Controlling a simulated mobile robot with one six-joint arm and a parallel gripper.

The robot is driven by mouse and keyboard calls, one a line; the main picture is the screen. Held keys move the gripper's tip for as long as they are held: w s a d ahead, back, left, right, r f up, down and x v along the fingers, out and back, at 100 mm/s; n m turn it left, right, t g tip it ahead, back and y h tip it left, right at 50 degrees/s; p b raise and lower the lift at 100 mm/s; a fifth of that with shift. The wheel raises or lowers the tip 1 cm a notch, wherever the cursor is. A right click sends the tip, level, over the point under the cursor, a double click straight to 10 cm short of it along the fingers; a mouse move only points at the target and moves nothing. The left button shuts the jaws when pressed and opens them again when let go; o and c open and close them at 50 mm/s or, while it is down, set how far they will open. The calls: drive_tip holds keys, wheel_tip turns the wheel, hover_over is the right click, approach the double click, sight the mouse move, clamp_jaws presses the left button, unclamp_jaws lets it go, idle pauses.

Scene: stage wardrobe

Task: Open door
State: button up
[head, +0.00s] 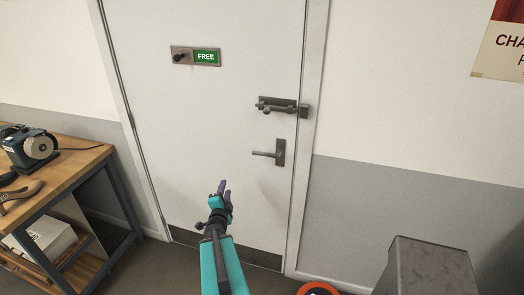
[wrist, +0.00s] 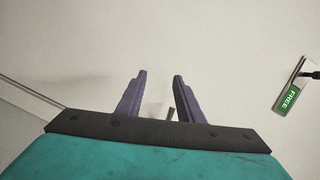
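A white door (head: 215,120) stands shut in its frame in the head view. Its grey lever handle (head: 268,154) is on the right side, level, on a small plate. Above it a slide bolt (head: 280,106) reaches to a catch on the frame. A lock indicator (head: 196,56) with a knob reads FREE on green; it also shows in the wrist view (wrist: 290,90). My gripper (head: 223,188) is in front of the door, left of and below the handle. In the wrist view the two purple fingers (wrist: 158,75) are apart with nothing held between them.
A wooden workbench (head: 75,150) with a grinder (head: 30,145) stands at the left. A grey metal box-like object (head: 430,265) is at the lower right. An orange-red round object (head: 318,289) lies at the bottom edge. A poster (head: 502,45) hangs at the upper right.

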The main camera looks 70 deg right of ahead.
sight(262, 153)
drive_tip(key=s+d+r+m+g+h+p, duration=0.1)
drive_tip(key=s+d+r+m+g+h, duration=0.2)
drive_tip(key=s+r, duration=0.5)
drive_tip(key=shift+s+d+m+g, duration=0.7)
drive_tip(key=shift+s+d+m, duration=0.3)
drive_tip(key=shift+s, duration=0.25)
drive_tip(key=shift+d+f+b, duration=0.25)
drive_tip(key=shift+d+b, duration=0.05)
drive_tip(key=shift+b, duration=0.45)
drive_tip(key=d+b, duration=0.1)
drive_tip(key=b, duration=0.2)
drive_tip(key=shift+d, duration=0.15)
drive_tip(key=shift+w+d+r+b, duration=0.15)
drive_tip(key=shift+d+b, duration=0.25)
drive_tip(key=shift+b, duration=0.8)
drive_tip(key=shift+w+d+r+p, duration=0.1)
drive_tip(key=shift+d+r+p, duration=0.1)
drive_tip(key=shift+d, duration=1.65)
drive_tip(key=shift+w+d+r+p, duration=0.15)
drive_tip(key=shift+d+p, duration=0.1)
drive_tip(key=shift+d, duration=1.55)
drive_tip(key=shift+d+r+p, duration=0.15)
drive_tip(key=shift+d+p, duration=0.05)
drive_tip(key=shift+d, duration=1.65)
